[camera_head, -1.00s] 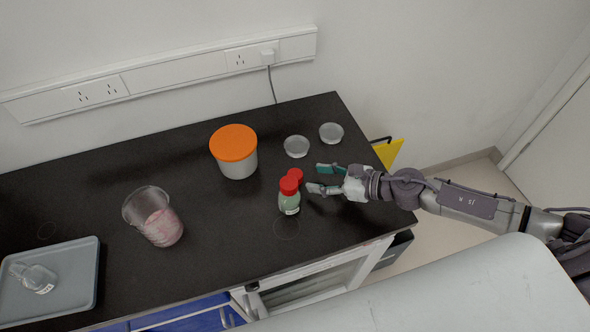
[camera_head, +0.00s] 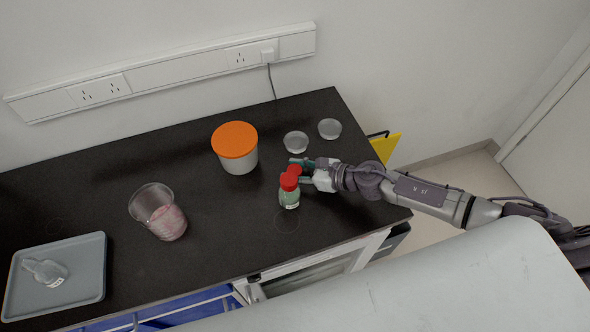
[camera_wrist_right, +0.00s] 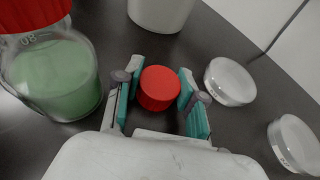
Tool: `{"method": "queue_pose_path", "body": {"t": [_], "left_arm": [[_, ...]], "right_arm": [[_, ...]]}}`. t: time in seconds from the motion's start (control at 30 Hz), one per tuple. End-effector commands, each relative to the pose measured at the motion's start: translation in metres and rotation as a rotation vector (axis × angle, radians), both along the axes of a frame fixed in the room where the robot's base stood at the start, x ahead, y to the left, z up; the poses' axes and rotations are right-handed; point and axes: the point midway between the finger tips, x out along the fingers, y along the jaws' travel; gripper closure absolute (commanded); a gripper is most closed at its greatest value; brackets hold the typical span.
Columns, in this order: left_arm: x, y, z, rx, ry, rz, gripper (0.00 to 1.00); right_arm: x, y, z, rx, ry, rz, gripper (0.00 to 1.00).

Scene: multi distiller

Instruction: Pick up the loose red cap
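The loose red cap (camera_head: 295,170) lies on the black bench just behind a bottle (camera_head: 289,196) of green liquid with its own red cap on. My right gripper (camera_head: 298,171) reaches in from the right, low over the bench. In the right wrist view the loose red cap (camera_wrist_right: 159,88) sits between the two teal finger pads of my right gripper (camera_wrist_right: 160,92). The fingers are spread on either side of it; firm contact does not show. The bottle (camera_wrist_right: 55,80) is close beside the left finger in that view. My left gripper is out of view.
An orange-lidded tub (camera_head: 236,150) stands behind and left of the cap. Two clear round dishes (camera_head: 296,143) (camera_head: 330,129) lie behind my right gripper. A beaker with pink contents (camera_head: 160,213) and a grey tray (camera_head: 90,270) holding a clear flask are at left.

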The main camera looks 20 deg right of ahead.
Motion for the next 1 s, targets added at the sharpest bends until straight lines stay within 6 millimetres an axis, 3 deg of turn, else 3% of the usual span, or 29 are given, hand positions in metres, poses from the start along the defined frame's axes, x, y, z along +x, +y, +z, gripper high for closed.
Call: {"method": "queue_pose_path", "body": {"t": [0.47, 0.8, 1.0], "left_arm": [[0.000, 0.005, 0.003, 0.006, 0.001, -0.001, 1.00], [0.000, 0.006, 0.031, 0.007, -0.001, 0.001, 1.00], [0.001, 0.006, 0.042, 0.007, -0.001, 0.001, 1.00]], "right_arm": [[0.001, 0.000, 0.007, -0.002, -0.004, 0.001, 0.75], [0.001, -0.001, 0.075, -0.003, -0.006, 0.002, 0.75], [0.000, 0.000, 0.098, -0.001, -0.003, 0.001, 0.75]]}}
